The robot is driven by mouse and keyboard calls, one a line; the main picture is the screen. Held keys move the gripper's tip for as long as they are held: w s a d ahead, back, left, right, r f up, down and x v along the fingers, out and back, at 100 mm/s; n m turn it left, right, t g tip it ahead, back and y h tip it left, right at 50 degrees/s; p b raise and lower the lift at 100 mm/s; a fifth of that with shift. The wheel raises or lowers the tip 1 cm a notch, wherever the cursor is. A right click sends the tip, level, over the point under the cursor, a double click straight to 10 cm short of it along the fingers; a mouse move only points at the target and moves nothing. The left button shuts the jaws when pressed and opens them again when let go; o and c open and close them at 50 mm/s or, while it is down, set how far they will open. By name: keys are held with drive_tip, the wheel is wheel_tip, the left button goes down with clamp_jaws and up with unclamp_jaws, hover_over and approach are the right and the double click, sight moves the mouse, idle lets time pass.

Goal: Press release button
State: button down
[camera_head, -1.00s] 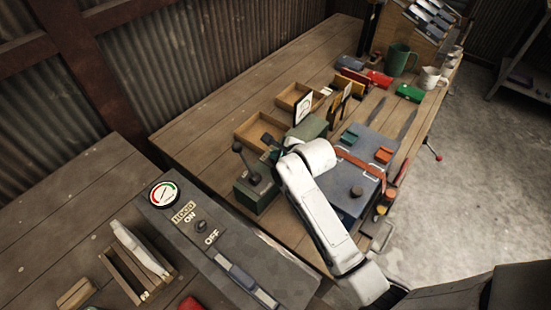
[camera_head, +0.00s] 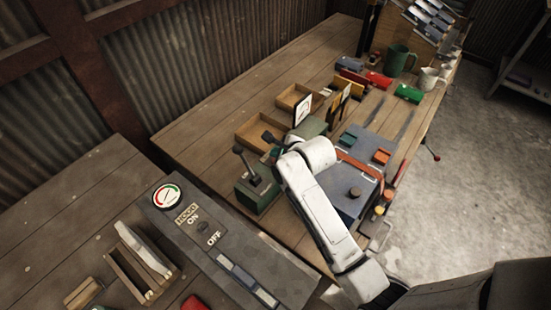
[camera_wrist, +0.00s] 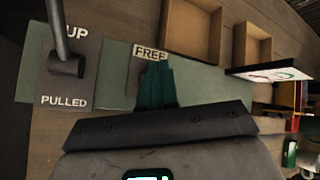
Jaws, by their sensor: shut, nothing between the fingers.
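A green control box (camera_head: 258,196) stands on the bench with an upright lever (camera_head: 246,166). In the wrist view its green panel (camera_wrist: 112,88) carries a lever (camera_wrist: 62,50) on a plate marked UP and PULLED, and a label FREE (camera_wrist: 149,52). My gripper (camera_wrist: 157,66) is shut and empty, its teal fingers over the panel just below the FREE label. I cannot tell whether the tips touch the panel. No release button can be made out; the fingers hide part of the panel. In the head view my white arm reaches over the box's right side.
A grey console (camera_head: 165,226) with a gauge (camera_head: 167,195) and ON/OFF switch is in front left. Wooden trays (camera_head: 262,130) and an upright gauge card (camera_head: 302,108) stand beyond the box. A blue-grey case (camera_head: 350,205) lies right of it. Mugs (camera_head: 398,60) stand farther back.

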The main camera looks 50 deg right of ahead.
wheel_tip(320, 180, up, 5)
drive_tip(key=p, duration=0.5)
drive_tip(key=shift+r, duration=0.1)
idle(0.8)
drive_tip(key=shift+s+a+f+n, duration=0.15)
drive_tip(key=shift+s+f+n, duration=0.1)
drive_tip(key=shift+f+n, duration=0.05)
drive_tip(key=s+a+f+n+g+b, duration=0.1)
drive_tip(key=s+a+n, duration=0.3)
drive_tip(key=s+n, duration=0.4)
drive_tip(key=s+a+f+n+g+y+b, duration=0.1)
drive_tip(key=s+a+f+n+g+b, duration=0.1)
drive_tip(key=s+n, duration=0.6)
drive_tip(key=s+a+f+n+g+y+b, duration=0.1)
drive_tip(key=s+a+f+n+g, duration=0.3)
drive_tip(key=s+a+n, duration=0.4)
drive_tip(key=shift+s+a+n+g+b, duration=0.15)
drive_tip(key=shift+s+n+g+b, duration=0.45)
drive_tip(key=shift+n, duration=1.9)
drive_tip(key=shift+w+f, duration=0.1)
